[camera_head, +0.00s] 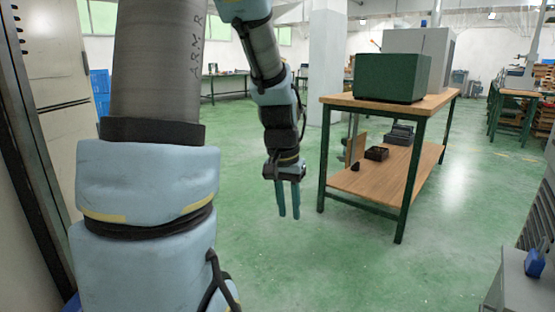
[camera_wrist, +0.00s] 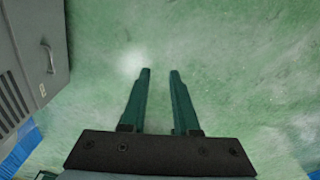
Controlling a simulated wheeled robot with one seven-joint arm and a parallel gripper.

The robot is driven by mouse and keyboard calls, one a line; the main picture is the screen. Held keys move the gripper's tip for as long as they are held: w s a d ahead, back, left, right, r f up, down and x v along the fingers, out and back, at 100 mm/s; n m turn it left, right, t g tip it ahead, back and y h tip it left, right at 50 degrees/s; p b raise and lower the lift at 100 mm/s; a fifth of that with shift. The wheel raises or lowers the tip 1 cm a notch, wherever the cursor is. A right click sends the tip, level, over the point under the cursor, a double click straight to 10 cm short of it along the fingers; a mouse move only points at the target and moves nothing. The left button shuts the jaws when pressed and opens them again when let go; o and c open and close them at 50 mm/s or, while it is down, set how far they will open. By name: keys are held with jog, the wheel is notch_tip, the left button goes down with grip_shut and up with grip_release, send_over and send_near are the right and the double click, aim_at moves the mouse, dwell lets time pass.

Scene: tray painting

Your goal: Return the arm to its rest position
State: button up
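My gripper (camera_head: 288,214) hangs from my blue-padded arm in the middle of the head view, with its two teal fingers pointing down over the green floor. It is left of the wooden-topped table and apart from it. In the wrist view my gripper (camera_wrist: 160,72) shows two dark green fingers with a clear gap between them. Nothing is between the fingers, only floor behind them.
A workbench (camera_head: 335,100) with a green box (camera_head: 391,77) on top stands right of my gripper. Its lower shelf holds small dark bins (camera_head: 376,153). A grey cabinet (camera_wrist: 38,38) shows at left in the wrist view. The green floor (camera_head: 330,265) ahead is clear.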

jog(key=s+a+f+n+y, duration=0.1)
jog(key=s+a+n, duration=0.3)
jog(key=a, duration=0.5)
notch_tip(320, 180, up, 27)
jog(key=s+p, duration=0.2)
jog(key=p, duration=2.6)
jog(key=shift+a+r+t, duration=0.15)
jog(key=shift+a+t, duration=0.05)
jog(key=shift+t, duration=0.2)
